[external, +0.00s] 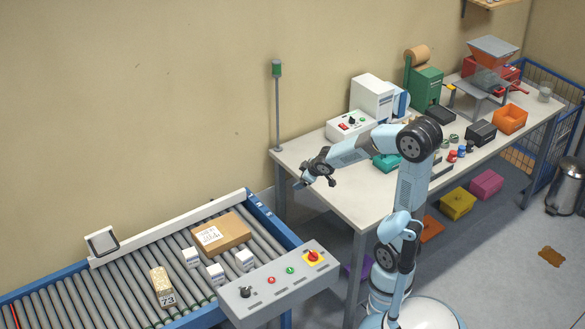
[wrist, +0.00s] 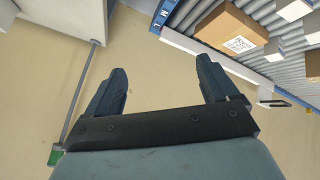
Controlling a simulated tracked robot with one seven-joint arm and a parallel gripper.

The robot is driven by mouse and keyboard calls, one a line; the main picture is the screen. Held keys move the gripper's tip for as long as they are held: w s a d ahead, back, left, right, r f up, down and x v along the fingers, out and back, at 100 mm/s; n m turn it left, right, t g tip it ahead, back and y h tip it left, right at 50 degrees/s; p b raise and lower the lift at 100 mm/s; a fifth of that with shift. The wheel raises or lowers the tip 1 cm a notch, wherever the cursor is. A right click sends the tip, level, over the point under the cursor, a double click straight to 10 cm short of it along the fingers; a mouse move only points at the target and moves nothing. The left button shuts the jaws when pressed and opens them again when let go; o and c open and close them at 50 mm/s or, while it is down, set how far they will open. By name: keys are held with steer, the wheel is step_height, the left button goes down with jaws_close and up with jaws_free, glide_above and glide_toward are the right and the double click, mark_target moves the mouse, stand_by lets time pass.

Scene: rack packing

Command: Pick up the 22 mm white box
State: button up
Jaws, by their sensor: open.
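Three small white boxes stand on the roller conveyor: a left one (external: 191,257), a front one (external: 215,274) and a right one (external: 245,260). They look alike in size, and I cannot tell which is the 22 mm one. Two white boxes, one (wrist: 293,9) and another (wrist: 313,31), show at the upper right of the wrist view, partly cut off. My gripper (external: 302,183) is in the air near the left end of the workbench, up and to the right of the boxes. In the wrist view my gripper (wrist: 161,75) has its fingers wide apart with nothing between them.
A brown carton (external: 222,233) lies behind the white boxes, and a tan block (external: 162,284) with a "73" label stands left of them. A grey control panel (external: 265,288) is at the conveyor's front. A thin post (external: 278,110) with a green top rises behind my gripper.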

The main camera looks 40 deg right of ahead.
steer(key=w+a+f+n+y, duration=0.3)
steer(key=w+a+f, duration=0.2)
steer(key=a+f, duration=0.3)
steer(key=s+a+f+n+g+y, duration=0.1)
steer(key=s+a+f+y, duration=0.1)
steer(key=a+f, duration=0.3)
steer(key=s+a+f+n+g+y, duration=0.2)
steer(key=a+f+y, duration=0.2)
steer(key=a, duration=0.4)
steer(key=s+a+f+n+g+y, duration=0.2)
steer(key=a+f+y, duration=0.1)
steer(key=a+f, duration=0.3)
steer(key=shift+a+f, duration=0.15)
steer(key=shift+a, duration=0.15)
steer(key=shift+s+a+f+n+y, duration=0.15)
steer(key=shift+s+a+n+y, duration=0.15)
steer(key=shift+s+a+y, duration=0.25)
glide_toward(218, 268)
steer(key=x, duration=0.4)
steer(key=shift+w+a+f, duration=0.25)
steer(key=shift+f, duration=0.1)
steer(key=shift+r+x, duration=0.15)
steer(key=shift+x, duration=1.15)
steer(key=shift+r+x, duration=0.1)
steer(key=shift+x, duration=1.2)
steer(key=shift+s, duration=0.15)
steer(key=shift+c, duration=0.2)
steer(key=c, duration=1.2)
